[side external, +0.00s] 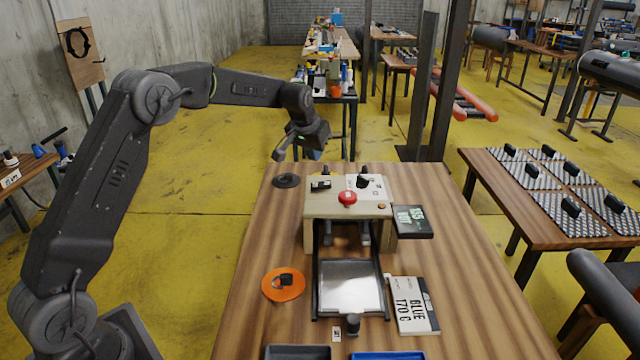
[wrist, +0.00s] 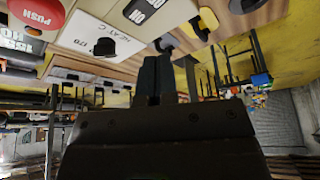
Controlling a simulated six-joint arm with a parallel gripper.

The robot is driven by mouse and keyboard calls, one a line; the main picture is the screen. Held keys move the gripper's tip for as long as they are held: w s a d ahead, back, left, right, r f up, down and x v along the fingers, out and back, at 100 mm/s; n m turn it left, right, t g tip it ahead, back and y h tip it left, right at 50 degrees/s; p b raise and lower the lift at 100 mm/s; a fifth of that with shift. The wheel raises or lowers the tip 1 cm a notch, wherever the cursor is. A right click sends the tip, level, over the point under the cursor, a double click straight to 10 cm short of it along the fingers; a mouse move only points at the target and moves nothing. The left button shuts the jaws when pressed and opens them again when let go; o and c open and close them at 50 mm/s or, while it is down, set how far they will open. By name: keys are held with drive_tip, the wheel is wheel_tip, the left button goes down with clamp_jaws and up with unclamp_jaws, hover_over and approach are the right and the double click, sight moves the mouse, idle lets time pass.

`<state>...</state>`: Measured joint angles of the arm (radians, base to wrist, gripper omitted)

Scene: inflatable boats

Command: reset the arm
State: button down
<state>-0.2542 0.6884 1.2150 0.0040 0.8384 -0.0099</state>
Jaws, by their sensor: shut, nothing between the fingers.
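My gripper (side external: 299,150) hangs in the air just past the far left corner of the wooden table (side external: 250,250), clear of everything. In the wrist view its fingers (wrist: 157,78) are together with nothing between them. My arm reaches across from the left, bent at the elbow. A beige machine (side external: 316,207) with a red button (side external: 347,198), a black switch (side external: 320,184) and a knob stands on the table, near my gripper and to its right. The wrist view shows the red button (wrist: 42,12) and the machine's panel tilted at the upper left.
A metal plate tray (side external: 350,285) extends from the machine's front. Grey (side external: 297,352) and blue (side external: 387,355) bins sit at the near edge.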

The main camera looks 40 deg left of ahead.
drive_tip(key=s+d+r+m, duration=0.1)
drive_tip(key=s+d+r, duration=0.45)
drive_tip(key=s, duration=0.25)
drive_tip(key=s+d+r, duration=0.4)
drive_tip(key=s+r, duration=0.2)
drive_tip(key=s, duration=0.3)
drive_tip(key=s+d+f+m, duration=0.1)
drive_tip(key=s+d, duration=0.2)
drive_tip(key=s, duration=0.8)
drive_tip(key=s+d+f+m+t+h, duration=0.1)
drive_tip(key=s+d+f, duration=0.1)
drive_tip(key=s, duration=0.9)
drive_tip(key=shift+d+f, duration=0.25)
drive_tip(key=shift+d, duration=0.2)
drive_tip(key=shift+s, duration=0.1)
